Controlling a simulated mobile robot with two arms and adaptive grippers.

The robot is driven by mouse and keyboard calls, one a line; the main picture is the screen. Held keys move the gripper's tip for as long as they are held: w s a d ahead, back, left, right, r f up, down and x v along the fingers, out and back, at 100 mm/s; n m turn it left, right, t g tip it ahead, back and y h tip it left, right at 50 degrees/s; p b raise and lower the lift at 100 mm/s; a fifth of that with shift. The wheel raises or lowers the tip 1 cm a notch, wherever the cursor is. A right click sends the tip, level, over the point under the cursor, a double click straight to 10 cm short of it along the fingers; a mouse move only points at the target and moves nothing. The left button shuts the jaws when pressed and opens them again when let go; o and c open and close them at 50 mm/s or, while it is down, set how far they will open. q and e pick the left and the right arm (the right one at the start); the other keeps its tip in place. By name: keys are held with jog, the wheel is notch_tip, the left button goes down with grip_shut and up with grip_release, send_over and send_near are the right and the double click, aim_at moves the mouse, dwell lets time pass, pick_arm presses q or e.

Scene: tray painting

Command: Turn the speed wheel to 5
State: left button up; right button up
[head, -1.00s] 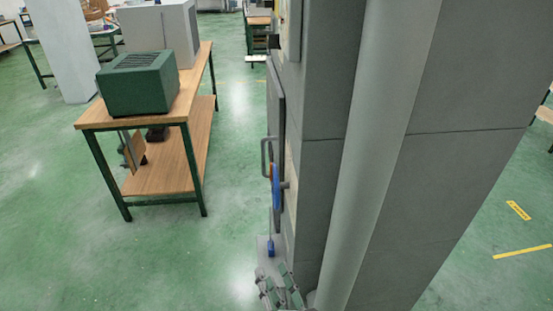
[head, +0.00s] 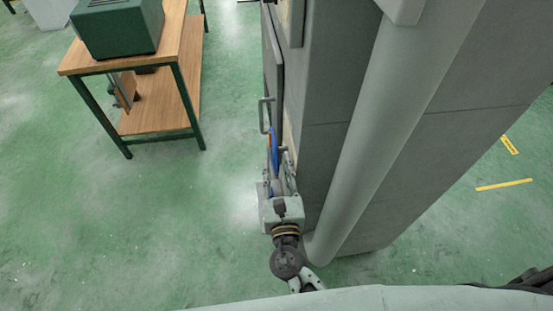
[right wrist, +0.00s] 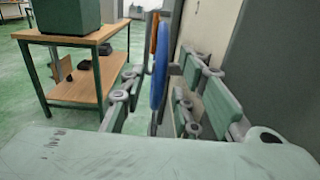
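The speed wheel is a thin blue wheel (head: 275,155) seen nearly edge-on, standing out from the side of the tall grey cabinet (head: 345,100), with a small orange part beside it. My right gripper (head: 278,180) is right at the wheel, its body hiding the lower part in the head view. In the right wrist view, the blue rim (right wrist: 160,75) stands between the spread fingers of my right gripper (right wrist: 165,95), with visible gaps on both sides. The gripper is open and holds nothing. I cannot read the wheel's setting. My left gripper is not in view.
A grey handle (head: 264,115) sits on the cabinet just beyond the wheel. A wooden workbench (head: 184,40) with a green box (head: 118,25) stands to the left. A thick grey pipe (head: 385,120) runs along the cabinet. The green floor between bench and cabinet is free.

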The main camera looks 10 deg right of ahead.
jog(key=shift+w, duration=0.75)
grip_shut()
